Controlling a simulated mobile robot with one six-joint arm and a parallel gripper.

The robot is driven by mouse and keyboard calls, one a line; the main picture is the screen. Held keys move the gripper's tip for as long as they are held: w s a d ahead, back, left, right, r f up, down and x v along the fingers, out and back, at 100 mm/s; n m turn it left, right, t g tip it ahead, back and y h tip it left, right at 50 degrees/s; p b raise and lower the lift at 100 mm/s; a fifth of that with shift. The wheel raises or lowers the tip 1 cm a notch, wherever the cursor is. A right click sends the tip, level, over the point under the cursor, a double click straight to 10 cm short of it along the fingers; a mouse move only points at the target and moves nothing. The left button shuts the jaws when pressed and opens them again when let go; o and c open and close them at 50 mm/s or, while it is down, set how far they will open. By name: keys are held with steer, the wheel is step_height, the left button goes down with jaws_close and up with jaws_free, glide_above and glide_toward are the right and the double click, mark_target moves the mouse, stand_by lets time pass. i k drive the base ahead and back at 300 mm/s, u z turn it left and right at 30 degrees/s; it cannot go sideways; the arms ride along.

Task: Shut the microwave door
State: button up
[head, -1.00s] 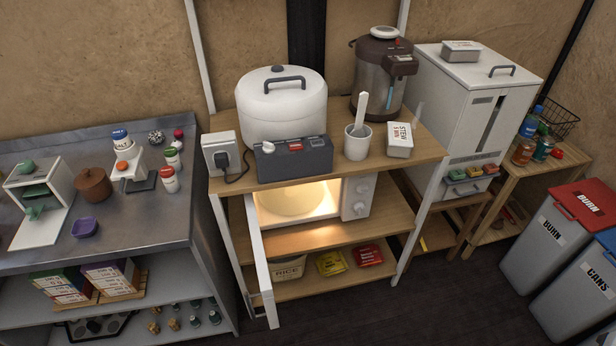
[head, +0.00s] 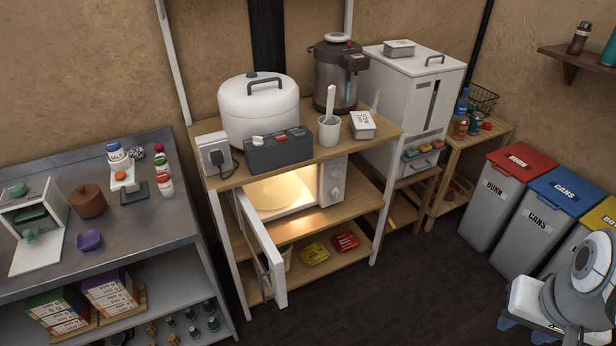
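The microwave (head: 334,182) stands on the middle shelf of a wooden rack, its inside lit warm yellow. Its white-framed door (head: 262,243) is open and swung out toward the front, hinged on the left, with a handle near its free edge. The dark control box above hides part of the microwave's top. Part of my arm (head: 585,285) shows at the lower right, well apart from the door. My gripper's fingers are not in view.
A rice cooker (head: 258,110), grey control box (head: 280,151) and hot-water pot (head: 337,78) stand on the rack top (head: 386,140). A metal counter (head: 150,228) is close on the left. Bins (head: 508,200) stand at right. The dark floor (head: 400,285) in front is clear.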

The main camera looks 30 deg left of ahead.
mark_target(271, 264)
steer(key=u, duration=1.9)
steer(key=i, duration=1)
steer(key=u, duration=1.25)
steer(key=k, duration=1.45)
steer(key=z, duration=0.95)
